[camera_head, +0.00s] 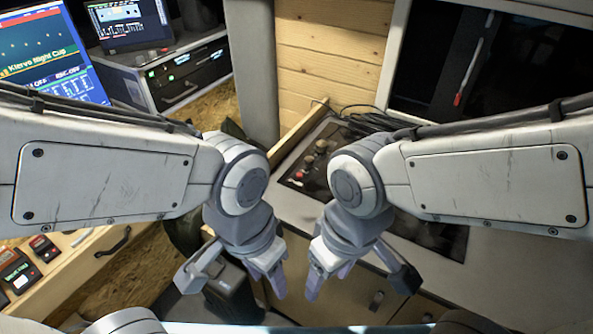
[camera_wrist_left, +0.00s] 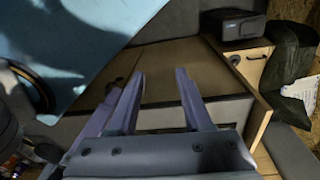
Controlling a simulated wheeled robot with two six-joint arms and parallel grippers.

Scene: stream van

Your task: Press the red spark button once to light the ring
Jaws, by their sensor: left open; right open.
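A dark hob panel (camera_head: 318,187) is set in the grey counter, with a small red button (camera_head: 299,174) near its left edge. Several small knobs (camera_head: 321,144) sit behind the button. My right arm covers much of the hob, and I cannot make out the ring. My left gripper (camera_head: 270,276) is open and empty, in front of the counter and below the button in the picture. It also shows open in the left wrist view (camera_wrist_left: 160,74). My right gripper (camera_head: 328,280) is open and empty, just right of the left one. Both are apart from the button.
Wooden cabinet doors (camera_head: 340,300) lie below the counter. A black bin-like box (camera_head: 232,292) stands at lower left. Dark cables (camera_head: 365,120) lie behind the hob. Screens (camera_head: 50,50) and a rack unit (camera_head: 190,75) are at upper left.

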